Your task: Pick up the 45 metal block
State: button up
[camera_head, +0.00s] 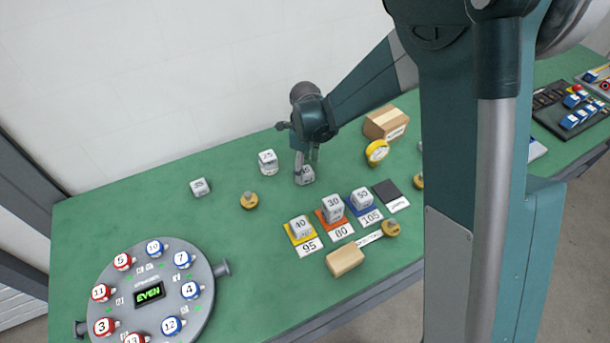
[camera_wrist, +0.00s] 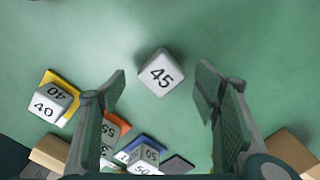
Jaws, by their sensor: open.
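The 45 metal block (camera_wrist: 162,75) is a light grey cube with "45" on its top. In the wrist view it sits on the green table between and ahead of my gripper's spread fingers, with green showing on both sides. My gripper (camera_wrist: 160,88) is open and empty. In the head view my gripper (camera_head: 307,155) is over the back middle of the table, and the block (camera_head: 306,176) is just below it, partly hidden by the fingers. I cannot tell how much height separates the fingertips from the block.
A 25 block (camera_head: 268,160) is close on the left.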

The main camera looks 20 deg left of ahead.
aim_at(305, 171)
jog(key=shift+w+f, duration=0.1)
jog(key=shift+f, duration=1.8)
jog(key=shift+c, duration=0.5)
jog(key=c, duration=1.1)
